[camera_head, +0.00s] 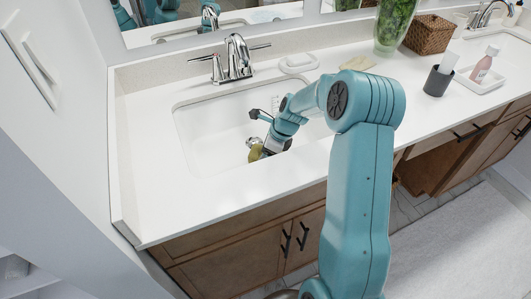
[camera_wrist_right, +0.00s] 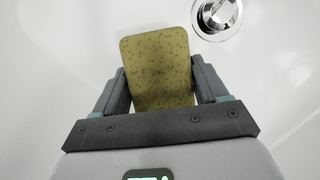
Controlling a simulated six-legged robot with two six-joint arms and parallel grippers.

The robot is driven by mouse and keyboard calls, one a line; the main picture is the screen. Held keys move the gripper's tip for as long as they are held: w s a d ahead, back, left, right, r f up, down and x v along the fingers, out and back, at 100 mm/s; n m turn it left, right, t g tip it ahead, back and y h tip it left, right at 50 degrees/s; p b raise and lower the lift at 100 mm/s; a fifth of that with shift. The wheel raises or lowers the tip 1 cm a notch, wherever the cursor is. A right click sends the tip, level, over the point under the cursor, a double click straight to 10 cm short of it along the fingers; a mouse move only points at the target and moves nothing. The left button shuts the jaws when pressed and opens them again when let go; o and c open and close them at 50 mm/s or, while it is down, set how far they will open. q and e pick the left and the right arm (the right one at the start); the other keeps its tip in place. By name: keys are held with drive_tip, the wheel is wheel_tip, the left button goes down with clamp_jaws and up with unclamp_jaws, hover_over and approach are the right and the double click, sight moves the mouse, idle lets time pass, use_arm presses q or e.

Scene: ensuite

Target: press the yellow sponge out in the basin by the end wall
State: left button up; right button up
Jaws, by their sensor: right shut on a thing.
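The yellow sponge (camera_wrist_right: 158,62) is held between the two fingers of my right gripper (camera_wrist_right: 162,88), which is shut on it. In the head view the sponge (camera_head: 255,153) shows as a small yellow-olive patch below my right gripper (camera_head: 263,148), down inside the white basin (camera_head: 205,135) by the end wall. The wrist view shows the basin's white floor around the sponge and the metal drain (camera_wrist_right: 217,15) just beyond its upper right corner. I cannot tell whether the sponge touches the basin floor. My left gripper is not in view.
A chrome tap (camera_head: 236,58) stands behind the basin. A soap dish (camera_head: 298,63), a yellowish cloth (camera_head: 357,63), a glass vase (camera_head: 395,25), a basket (camera_head: 429,34), a dark cup (camera_head: 438,82) and a tray with a pink bottle (camera_head: 482,68) stand along the counter. The counter's left front is clear.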

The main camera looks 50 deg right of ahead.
drive_tip(key=shift+f, duration=0.5)
drive_tip(key=shift+s+a+f+b, duration=0.15)
drive_tip(key=shift+s+f+b, duration=0.05)
drive_tip(key=shift+f+b, duration=0.1)
idle(3.4)
wheel_tip(320, 180, up, 21)
drive_tip(key=p, duration=1.9)
drive_tip(key=shift+w, duration=0.15)
drive_tip(key=shift+f, duration=0.2)
drive_tip(key=shift+d+f, duration=0.1)
drive_tip(key=shift+d, duration=0.1)
